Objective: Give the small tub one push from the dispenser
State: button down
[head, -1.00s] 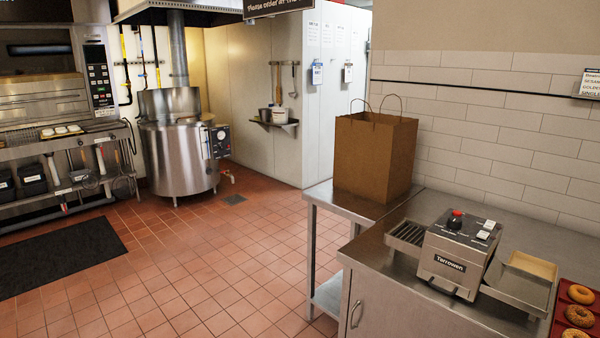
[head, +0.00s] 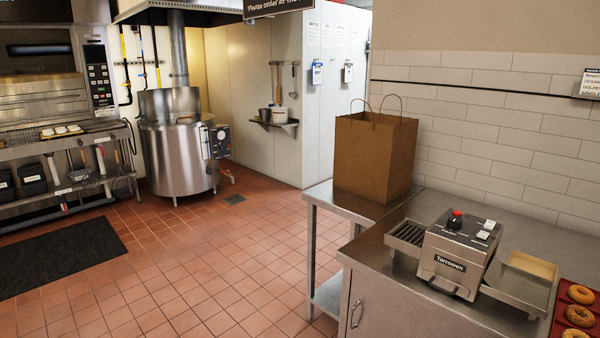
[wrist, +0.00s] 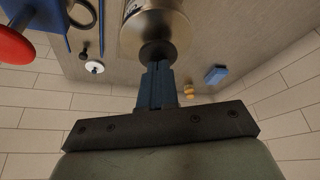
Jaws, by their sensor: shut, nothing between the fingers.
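In the wrist view my gripper (wrist: 157,72) is shut, its blue fingers together and empty. The fingertips point at a dark round knob (wrist: 157,52) on top of a shiny metal cylinder (wrist: 155,30), which looks like the dispenser. Fingertips and knob overlap in the picture; I cannot tell whether they touch. The cylinder is cut off by the top edge. I cannot make out the small tub in either view. The head view does not show my gripper or this cylinder.
Around the cylinder in the wrist view are a red disc (wrist: 14,46), a white round piece (wrist: 95,67), a blue block (wrist: 215,74) and tiled walls. In the head view a slicer-like machine (head: 458,250), paper bag (head: 375,158) and bagels (head: 580,292) are on counters.

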dwell(0.4)
jog(key=shift+r, duration=2.2)
jog(key=shift+r, duration=0.1)
notch_tip(320, 180, up, 6)
jog(key=shift+f, duration=0.1)
